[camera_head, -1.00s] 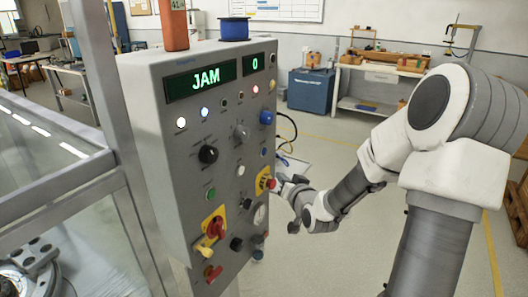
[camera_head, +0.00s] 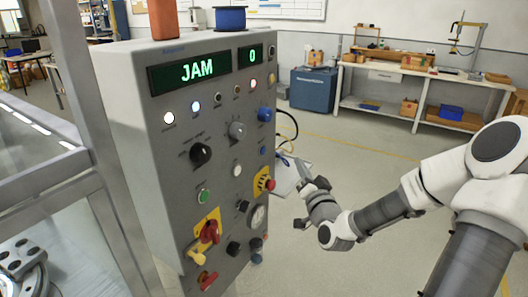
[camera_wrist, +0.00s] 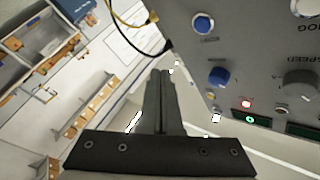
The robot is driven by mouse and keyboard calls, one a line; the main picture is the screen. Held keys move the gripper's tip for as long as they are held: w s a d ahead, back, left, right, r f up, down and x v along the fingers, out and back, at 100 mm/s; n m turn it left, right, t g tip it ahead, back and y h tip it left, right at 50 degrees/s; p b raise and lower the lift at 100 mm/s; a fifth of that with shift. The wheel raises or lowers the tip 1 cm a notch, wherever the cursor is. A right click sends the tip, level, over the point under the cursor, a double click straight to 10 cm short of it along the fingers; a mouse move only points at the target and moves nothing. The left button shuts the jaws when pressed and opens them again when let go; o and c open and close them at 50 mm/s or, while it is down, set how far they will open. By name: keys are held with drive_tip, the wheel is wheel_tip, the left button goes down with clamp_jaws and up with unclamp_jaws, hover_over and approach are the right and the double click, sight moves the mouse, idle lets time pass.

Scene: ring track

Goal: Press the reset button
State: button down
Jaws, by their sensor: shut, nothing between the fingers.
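A grey control panel (camera_head: 222,160) shows a green JAM display (camera_head: 197,73) and a second display reading 0. It carries several buttons, lamps and knobs. A blue knob (camera_head: 265,114) sits near its right edge, with a smaller blue button (camera_head: 263,150) below it. The wrist view shows the blue knob (camera_wrist: 218,76) and the blue button (camera_wrist: 202,23) right of my fingers. I cannot read which control is labelled reset. My gripper (camera_head: 303,166) is right of the panel, apart from it. In the wrist view its fingers (camera_wrist: 161,74) are shut and empty.
A red mushroom button on yellow (camera_head: 264,183) is on the panel's right side. A red rotary switch (camera_head: 209,232) is lower down. Dark cables (camera_head: 290,128) hang behind the panel. A metal-framed enclosure stands at left. Open floor lies to the right, before a workbench (camera_head: 400,85).

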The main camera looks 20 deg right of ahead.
sight(263, 151)
drive_tip(key=w+a+b, duration=0.1)
drive_tip(key=w+a, duration=0.4)
drive_tip(key=w, duration=0.1)
drive_tip(key=shift+w, duration=0.35)
drive_tip(key=shift+a, duration=0.15)
idle(1.7)
drive_tip(key=shift+w+a, duration=0.2)
drive_tip(key=shift+w, duration=0.15)
drive_tip(key=shift+w+a+b, duration=0.25)
drive_tip(key=shift+w+b, duration=0.1)
drive_tip(key=shift+b, duration=0.1)
idle(0.8)
drive_tip(key=shift+s+d, duration=0.1)
drive_tip(key=shift+s, duration=0.05)
drive_tip(key=shift+s+d, duration=0.4)
drive_tip(key=shift+s, duration=0.15)
